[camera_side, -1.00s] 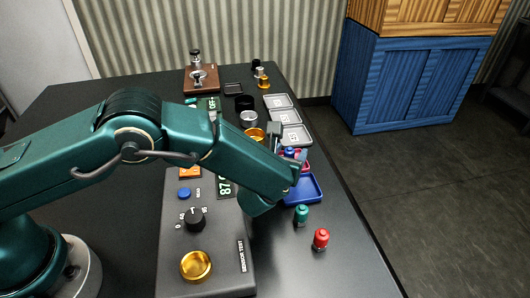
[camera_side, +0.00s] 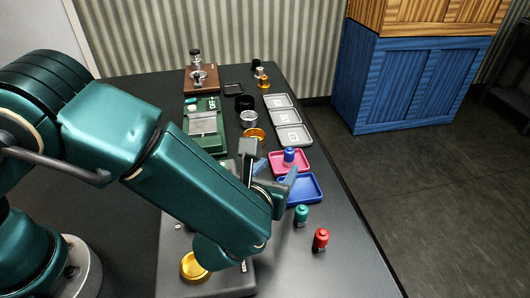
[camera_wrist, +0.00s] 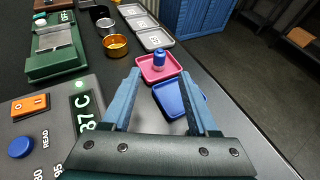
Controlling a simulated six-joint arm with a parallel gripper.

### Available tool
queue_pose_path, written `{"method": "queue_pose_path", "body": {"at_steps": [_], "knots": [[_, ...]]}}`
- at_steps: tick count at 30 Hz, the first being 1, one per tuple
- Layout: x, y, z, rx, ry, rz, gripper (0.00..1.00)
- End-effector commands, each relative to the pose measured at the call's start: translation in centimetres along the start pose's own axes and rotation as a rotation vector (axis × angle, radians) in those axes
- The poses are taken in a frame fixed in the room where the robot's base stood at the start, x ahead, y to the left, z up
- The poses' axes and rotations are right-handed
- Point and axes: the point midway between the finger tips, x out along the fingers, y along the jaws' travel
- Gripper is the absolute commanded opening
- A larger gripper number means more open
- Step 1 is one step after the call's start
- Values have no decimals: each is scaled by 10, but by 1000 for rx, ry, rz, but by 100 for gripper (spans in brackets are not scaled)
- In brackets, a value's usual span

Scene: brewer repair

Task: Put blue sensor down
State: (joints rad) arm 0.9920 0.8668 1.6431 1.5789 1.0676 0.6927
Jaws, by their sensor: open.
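The blue sensor (camera_side: 289,156) stands upright in the pink tray (camera_side: 277,167). In the wrist view the blue sensor (camera_wrist: 159,58) is in the pink tray (camera_wrist: 145,74) as well, beyond my fingertips. My gripper (camera_side: 272,164) is open and empty, just left of and nearer than the sensor, apart from it. In the wrist view the two blue fingers of my gripper (camera_wrist: 163,72) are spread wide.
An empty blue tray (camera_side: 317,190) lies beside the pink one. A green sensor (camera_side: 301,215) and a red sensor (camera_side: 321,239) stand near the right table edge. Grey trays (camera_side: 305,133) line that edge farther back. The sensor tester (camera_side: 176,235) is under my arm.

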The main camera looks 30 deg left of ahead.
Motion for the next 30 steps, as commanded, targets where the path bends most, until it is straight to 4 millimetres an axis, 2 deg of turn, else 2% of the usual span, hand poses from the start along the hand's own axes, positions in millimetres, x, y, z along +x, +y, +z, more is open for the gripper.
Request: {"method": "queue_pose_path", "body": {"at_steps": [2, 5, 8, 11, 15, 18, 21, 24, 30], "knots": [[-4, 4, 3, -20, 5, 13, 60], [-4, 23, 13, -117, 31, 73, 60], [-7, 60, 28, -312, 79, 189, 60], [-18, 104, 41, -573, 133, 334, 60], [-45, 156, 46, -955, 191, 524, 60], [-68, 182, 45, -1235, 219, 644, 60], [-92, 200, 42, -1519, 237, 752, 60], [-116, 209, 38, -1807, 248, 842, 60], [-154, 208, 34, -2356, 260, 957, 60]]}}
